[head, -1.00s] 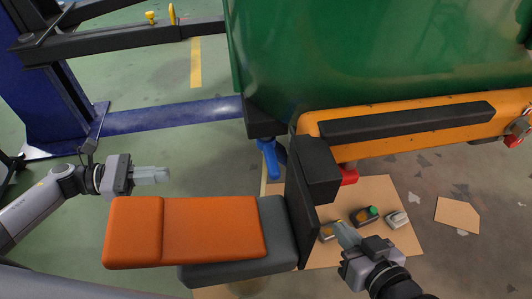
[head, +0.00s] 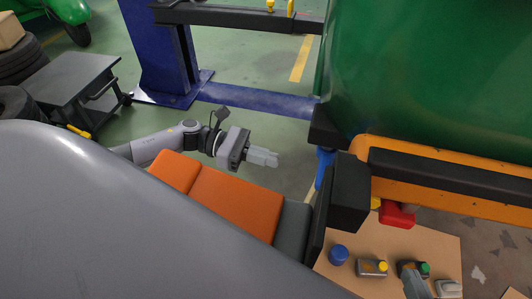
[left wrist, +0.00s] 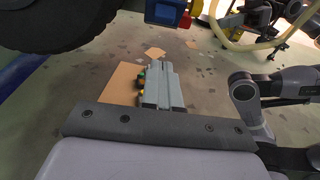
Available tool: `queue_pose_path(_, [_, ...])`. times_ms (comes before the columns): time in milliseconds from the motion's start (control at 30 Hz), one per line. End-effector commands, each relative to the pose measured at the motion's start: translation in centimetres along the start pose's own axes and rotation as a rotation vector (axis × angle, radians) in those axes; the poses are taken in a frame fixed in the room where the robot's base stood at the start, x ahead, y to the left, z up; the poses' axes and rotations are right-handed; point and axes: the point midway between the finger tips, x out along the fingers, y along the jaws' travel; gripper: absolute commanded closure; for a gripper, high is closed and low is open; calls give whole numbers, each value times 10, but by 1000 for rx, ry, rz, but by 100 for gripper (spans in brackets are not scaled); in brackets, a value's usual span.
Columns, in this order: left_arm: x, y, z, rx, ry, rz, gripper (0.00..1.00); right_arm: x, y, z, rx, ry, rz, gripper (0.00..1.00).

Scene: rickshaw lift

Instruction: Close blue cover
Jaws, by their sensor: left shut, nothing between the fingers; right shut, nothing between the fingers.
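A blue part (head: 324,165) hangs under the front end of the green rickshaw (head: 410,80); whether it is the blue cover, open or shut, I cannot tell. In the left wrist view a blue block (left wrist: 165,12) shows at the top, beside red and yellow parts. My left gripper (head: 265,157) is shut and empty above the orange cushion, left of the blue part and apart from it.
The orange cushion (head: 235,200) and a black block (head: 350,190) lie near the grippers. Cardboard (head: 430,245) holds a round blue item (head: 338,254) and several bottles. A red part (head: 397,214) hangs under the orange beam (head: 480,190). A blue lift post (head: 160,50) and grey cart (head: 80,85) stand left.

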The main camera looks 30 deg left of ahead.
Motion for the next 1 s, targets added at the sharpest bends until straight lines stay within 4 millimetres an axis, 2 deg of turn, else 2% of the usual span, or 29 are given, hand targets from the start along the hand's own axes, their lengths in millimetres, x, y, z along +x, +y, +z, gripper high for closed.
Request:
queue_pose_path(33, [13, 0, 1, 2, -4, -3, 100, 0, 0, 0, 1, 1, -1, 100])
queue_pose_path(200, [50, 0, 1, 1, -4, -3, 100, 1, -1, 0, 6, 3, -6, 100])
queue_pose_path(267, [61, 0, 1, 2, -3, -3, 100, 2, -1, 0, 8, 4, -7, 100])
queue_pose_path(400, [76, 0, 17, 4, -1, -2, 100, -1, -1, -2, -1, 1, 0, 100])
queue_pose_path(600, [87, 0, 27, 0, 1, 0, 100, -2, 0, -1, -12, -3, 8, 100])
queue_pose_path(1000, [89, 0, 29, 0, 1, 0, 100, -2, 2, -1, -13, -5, 13, 100])
